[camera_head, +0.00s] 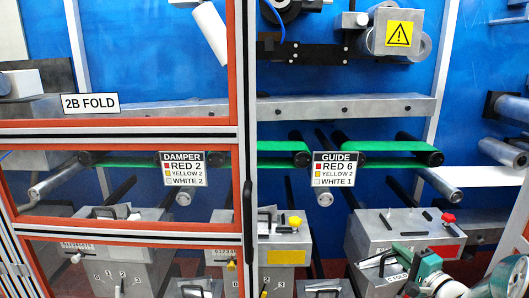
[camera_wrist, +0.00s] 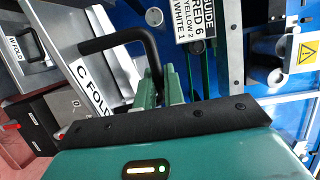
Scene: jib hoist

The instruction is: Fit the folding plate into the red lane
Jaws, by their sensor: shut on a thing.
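The folding plate is a grey metal piece labelled C FOLD (camera_head: 397,276), low at the right in the head view. In the wrist view its white label (camera_wrist: 90,88) and black bar handle (camera_wrist: 112,40) show. My gripper (camera_wrist: 166,85) has its green fingers shut on the handle; the exact grip is partly hidden behind my black palm edge. My green wrist (camera_head: 430,268) is beside the plate in the head view. The red lane appears to be the grey box with a red knob (camera_head: 448,218), just behind the plate. Its front is partly hidden by the plate and my arm.
A box with a yellow knob (camera_head: 295,221) stands left of it; another grey box (camera_head: 110,225) stands behind the orange-framed door (camera_head: 140,232). The GUIDE sign (camera_head: 336,169) reads red 6, yellow 2, white 1. Another plate (camera_head: 325,289) lies low in front. A W FOLD plate (camera_wrist: 22,48) shows in the wrist view.

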